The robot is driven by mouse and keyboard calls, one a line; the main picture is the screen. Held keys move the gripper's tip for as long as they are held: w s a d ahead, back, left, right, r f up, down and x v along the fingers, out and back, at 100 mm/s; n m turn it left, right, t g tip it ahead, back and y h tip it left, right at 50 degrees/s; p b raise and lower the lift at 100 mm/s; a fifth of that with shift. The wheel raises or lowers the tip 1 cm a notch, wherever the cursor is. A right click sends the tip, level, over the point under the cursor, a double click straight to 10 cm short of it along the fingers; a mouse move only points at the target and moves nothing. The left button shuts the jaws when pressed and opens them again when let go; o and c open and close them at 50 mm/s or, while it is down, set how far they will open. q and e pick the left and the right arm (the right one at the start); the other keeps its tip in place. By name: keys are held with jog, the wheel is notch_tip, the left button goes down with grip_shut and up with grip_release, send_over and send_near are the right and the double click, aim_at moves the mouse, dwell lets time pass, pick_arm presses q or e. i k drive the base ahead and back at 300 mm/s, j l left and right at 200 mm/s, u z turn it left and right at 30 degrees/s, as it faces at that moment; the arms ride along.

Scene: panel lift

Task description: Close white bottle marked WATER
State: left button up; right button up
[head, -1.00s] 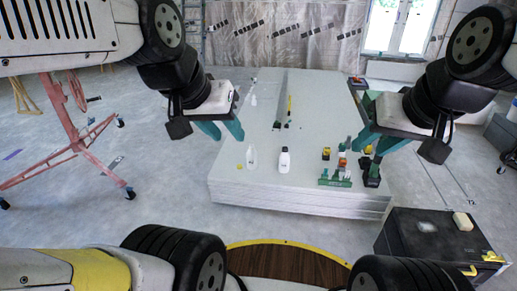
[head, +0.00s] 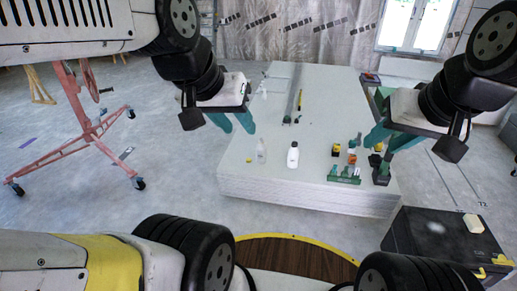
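A white bottle (head: 292,157) with a small dark mark stands upright near the front edge of the stack of panels. The lettering is too small to read, and I cannot tell whether its top is capped. A paler bottle (head: 261,153) stands to its left. A small yellow thing (head: 249,160), perhaps a cap, lies left of that bottle. My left gripper (head: 234,121) has its teal fingers apart and empty, above and left of the bottles in the picture. My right gripper (head: 386,138) is also open and empty, near the tools on the right side.
The panel stack (head: 240,180) has a green holder (head: 344,174), orange and yellow tools and a drill (head: 382,172) at its right front. A black box (head: 440,245) stands right of it. A red stand (head: 85,135) is at left. The stack's middle is mostly clear.

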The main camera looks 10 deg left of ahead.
aim_at(261, 148)
jog(key=i+j+z, duration=0.15)
jog(key=i+j, duration=0.2)
jog(key=i, duration=0.3)
jog(key=i+j+z, duration=0.15)
jog(key=i+j, duration=0.25)
jog(key=i, duration=0.25)
jog(key=i+j+z, duration=0.15)
jog(key=i+j, duration=0.35)
jog(key=i, duration=0.15)
